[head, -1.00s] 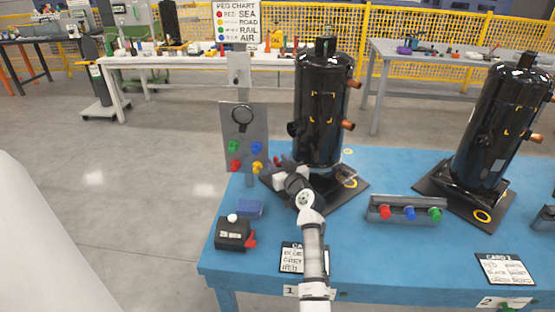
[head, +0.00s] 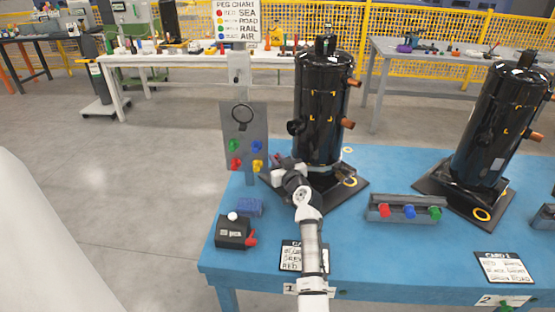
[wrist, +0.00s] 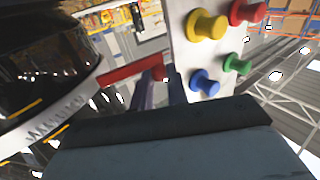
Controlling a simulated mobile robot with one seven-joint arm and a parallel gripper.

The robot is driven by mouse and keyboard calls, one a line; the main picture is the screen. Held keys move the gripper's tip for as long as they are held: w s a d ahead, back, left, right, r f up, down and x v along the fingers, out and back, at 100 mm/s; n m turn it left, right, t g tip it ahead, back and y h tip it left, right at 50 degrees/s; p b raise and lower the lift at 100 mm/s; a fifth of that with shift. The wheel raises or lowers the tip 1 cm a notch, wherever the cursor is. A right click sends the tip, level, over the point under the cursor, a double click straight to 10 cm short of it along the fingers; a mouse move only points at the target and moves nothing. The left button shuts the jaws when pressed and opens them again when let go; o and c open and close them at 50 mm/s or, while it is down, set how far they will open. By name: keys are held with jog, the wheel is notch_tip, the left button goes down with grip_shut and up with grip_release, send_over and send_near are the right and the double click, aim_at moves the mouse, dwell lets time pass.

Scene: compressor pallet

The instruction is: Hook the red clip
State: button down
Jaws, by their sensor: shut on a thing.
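In the wrist view the red clip (wrist: 128,73) is a flat red bar. Its right end lies at the fingertips of my gripper (wrist: 163,84), which is shut on it. A pale strap (wrist: 60,125) with dark marks runs near the base of a black compressor (wrist: 45,60). In the head view my gripper (head: 280,166) is low at the left side of the left compressor (head: 320,110), beside the peg board. The clip is too small to tell there, and the far side of the compressor is hidden.
The grey peg board (head: 246,122) carries green, blue, red and yellow pegs close left of my gripper; it also fills the wrist view's upper middle (wrist: 182,40). A peg rack (head: 405,214), a second compressor (head: 495,120), a black box (head: 233,234) and cards stand on the blue table (head: 380,260).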

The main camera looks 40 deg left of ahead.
aim_at(277, 158)
jog(key=shift+w+a+r+m+t+p, duration=0.1)
jog(key=shift+m+t+p, duration=0.2)
jog(key=shift+t+p, duration=0.15)
jog(key=p, duration=0.1)
jog(key=m+t+h+p, duration=0.1)
jog(key=p, duration=0.1)
jog(key=shift+w+a+r+t+h+p, duration=0.25)
jog(key=shift+t+h+p, duration=0.05)
jog(key=shift+t+h, duration=0.1)
jog(key=shift+w+a+m+t+h+p, duration=0.1)
jog(key=shift+w+m+t+h+p, duration=0.3)
jog(key=shift+m+t+h+p, duration=0.55)
jog(key=shift+w+a+m+t+h+p, duration=0.15)
jog(key=shift+w+m+t+h+p, duration=0.3)
jog(key=shift+m+t+h+p, duration=0.5)
jog(key=shift+w+a+m+t+h+p, duration=0.1)
jog(key=shift+w+m+t+h+p, duration=0.3)
jog(key=shift+m+t+h+p, duration=0.55)
jog(key=shift+f+h, duration=0.4)
jog(key=shift+h, duration=0.05)
jog(key=c, duration=1.4)
grip_release()
jog(key=shift+f, duration=0.1)
jog(key=shift+s, duration=0.1)
jog(key=shift+a, duration=0.15)
